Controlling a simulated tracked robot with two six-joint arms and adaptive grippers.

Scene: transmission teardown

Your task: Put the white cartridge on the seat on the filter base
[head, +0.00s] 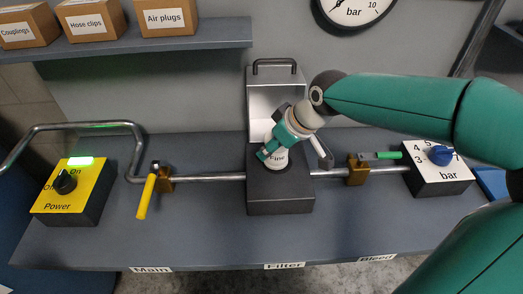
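The white cartridge (278,162), with a label that reads "Fine", is upright at the dark filter base (280,202) in the middle of the bench. My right gripper (270,152) reaches down to it from the upper right, its fingers at the cartridge's upper part. The hand hides the cartridge's top, and I cannot tell whether the fingers are closed on it. The seat is hidden beneath the cartridge, so I cannot tell whether it is fully down. My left gripper is out of view.
A raised cover with a handle (275,80) stands behind the base. Pipes carry a yellow-handled valve (146,196) at left and a green-handled valve (388,155) at right. A yellow power box (55,205) and a bar dial box (440,180) flank them. The front bench is clear.

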